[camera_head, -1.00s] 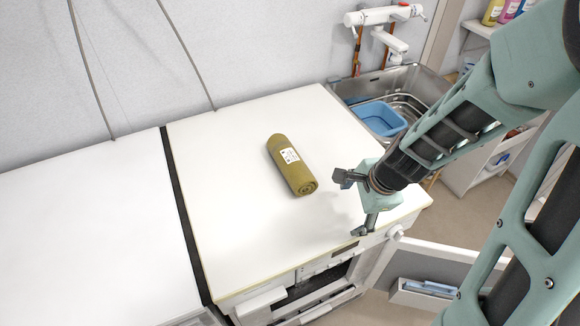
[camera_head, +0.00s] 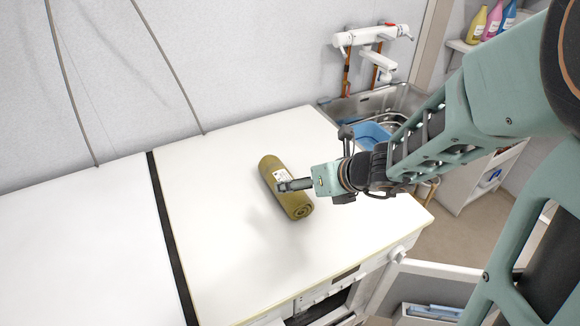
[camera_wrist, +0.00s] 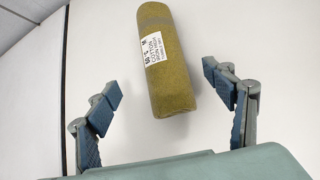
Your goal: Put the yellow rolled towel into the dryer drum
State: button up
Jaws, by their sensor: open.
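The yellow rolled towel (camera_head: 272,171), olive-toned with a white label, lies on its side on the white machine top (camera_head: 330,225). It also shows in the wrist view (camera_wrist: 172,82), lying ahead of and between the fingers. My gripper (camera_head: 312,160) is above the towel's right side in the head view and hides part of the label there. In the wrist view my gripper (camera_wrist: 158,92) has its fingers wide apart, with nothing between the tips but the towel's near end just beyond. The dryer drum is not clearly seen; only the machine's dark front opening (camera_head: 318,308) shows below the top.
An open white door (camera_head: 440,285) with a small tray stands out at the front right. A metal sink (camera_head: 395,98) with a blue basin (camera_head: 370,135) and a white tap (camera_head: 372,36) is at the back right. Bottles (camera_head: 486,22) stand on a shelf. The left white top (camera_head: 80,240) is clear.

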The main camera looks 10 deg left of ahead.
jog(key=b+x, duration=0.2)
jog(key=x, duration=0.7)
jog(key=shift+d+f, duration=0.15)
jog(key=c, duration=1.5)
jog(key=shift+r, duration=0.25)
